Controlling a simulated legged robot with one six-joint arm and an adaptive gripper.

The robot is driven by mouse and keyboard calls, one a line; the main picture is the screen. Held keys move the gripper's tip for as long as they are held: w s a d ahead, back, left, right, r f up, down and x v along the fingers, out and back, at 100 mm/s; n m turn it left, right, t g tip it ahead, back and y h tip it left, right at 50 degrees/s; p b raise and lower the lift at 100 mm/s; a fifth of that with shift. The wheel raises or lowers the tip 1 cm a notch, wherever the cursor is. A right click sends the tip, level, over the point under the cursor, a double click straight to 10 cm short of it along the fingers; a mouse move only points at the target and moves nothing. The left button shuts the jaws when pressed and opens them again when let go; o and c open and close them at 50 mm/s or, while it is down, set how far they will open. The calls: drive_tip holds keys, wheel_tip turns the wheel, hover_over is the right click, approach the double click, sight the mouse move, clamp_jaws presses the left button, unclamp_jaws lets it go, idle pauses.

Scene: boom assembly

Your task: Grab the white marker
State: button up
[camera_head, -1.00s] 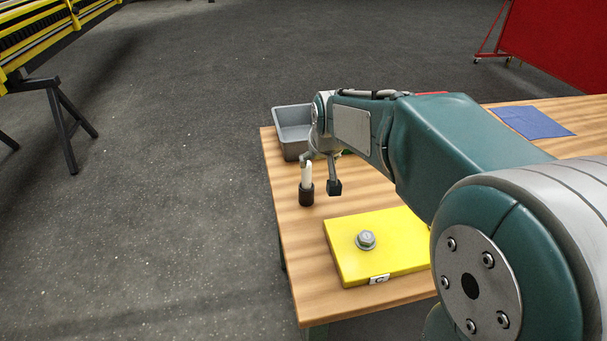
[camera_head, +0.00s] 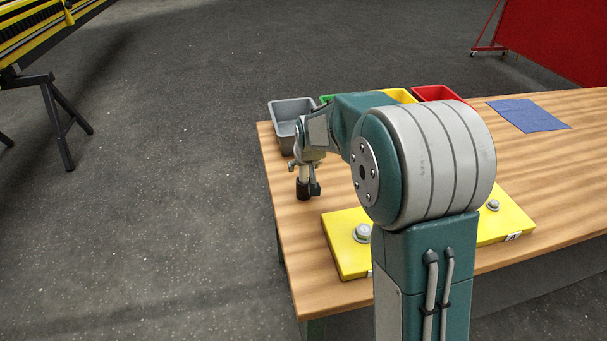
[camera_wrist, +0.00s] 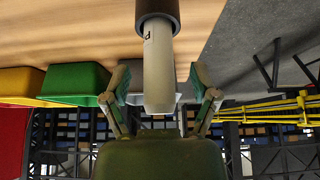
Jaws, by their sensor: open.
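The white marker (camera_wrist: 158,70) stands in a short black holder (camera_head: 303,190) near the left edge of the wooden table. In the wrist view the scene appears upside down, with the black holder (camera_wrist: 157,14) at the top and the marker's white end towards my gripper. My gripper (camera_wrist: 159,84) is open, with one finger on each side of the marker and a visible gap on both sides. In the head view my gripper (camera_head: 305,178) is over the marker and hides part of it.
Grey (camera_head: 286,112), yellow (camera_head: 402,96) and red (camera_head: 440,94) bins line the table's back edge. A green bin (camera_wrist: 77,82) shows in the wrist view. Yellow blocks with bolts (camera_head: 345,255) lie in front. A blue cloth (camera_head: 528,115) lies right.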

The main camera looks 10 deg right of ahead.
drive_tip(key=shift+w+f, duration=0.25)
drive_tip(key=shift+f, duration=0.2)
clamp_jaws()
